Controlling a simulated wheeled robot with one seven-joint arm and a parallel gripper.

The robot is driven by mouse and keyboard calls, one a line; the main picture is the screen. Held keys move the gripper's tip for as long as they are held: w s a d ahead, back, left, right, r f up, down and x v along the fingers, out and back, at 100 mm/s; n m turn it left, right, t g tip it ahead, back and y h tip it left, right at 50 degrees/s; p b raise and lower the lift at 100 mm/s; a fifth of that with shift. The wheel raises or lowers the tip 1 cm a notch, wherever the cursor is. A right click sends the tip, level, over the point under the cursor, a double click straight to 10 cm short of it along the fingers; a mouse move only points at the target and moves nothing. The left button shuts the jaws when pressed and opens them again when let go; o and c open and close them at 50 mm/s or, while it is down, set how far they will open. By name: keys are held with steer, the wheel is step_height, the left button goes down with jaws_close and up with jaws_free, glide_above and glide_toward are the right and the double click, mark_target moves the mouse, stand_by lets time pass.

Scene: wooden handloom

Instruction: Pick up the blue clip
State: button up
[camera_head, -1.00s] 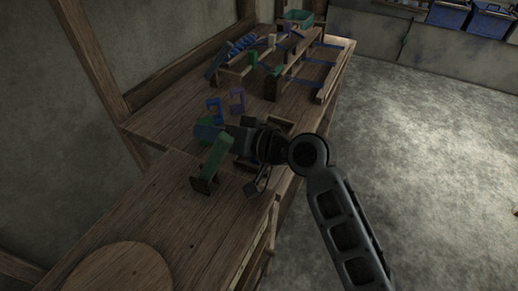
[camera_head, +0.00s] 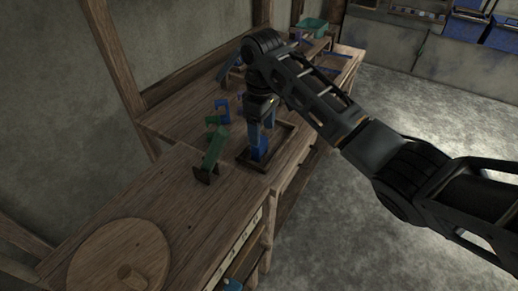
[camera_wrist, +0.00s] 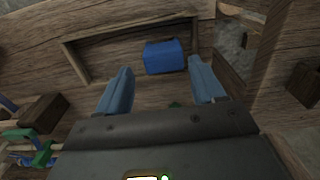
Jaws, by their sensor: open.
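A blue C-shaped piece (camera_head: 221,105), which looks like the clip, stands on the bench left of my arm in the head view. A similar purple-blue piece stands just beyond it. My gripper (camera_wrist: 161,88) points down over a shallow wooden tray (camera_head: 246,161), right of the C-shaped piece. Its blue-grey fingers are spread apart with nothing between them. A solid blue block (camera_wrist: 163,56) lies in the tray, ahead of the fingertips in the wrist view. In the head view, the fingers and block overlap, and I cannot separate them clearly.
A tall green piece (camera_head: 214,148) with a brown foot stands left of the tray. A small green piece (camera_head: 217,119) lies near the C-shaped piece. A round wooden disc (camera_head: 118,262) is at the near end. A green bin (camera_head: 312,28) stands at the far end.

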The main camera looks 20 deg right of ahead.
mark_target(260, 148)
steer(key=f, duration=0.7)
steer(key=shift+a+f+p, duration=0.15)
steer(key=shift+a+p, duration=0.1)
steer(key=shift+p, duration=0.1)
steer(key=shift+c, duration=0.5)
steer(key=c, duration=0.6)
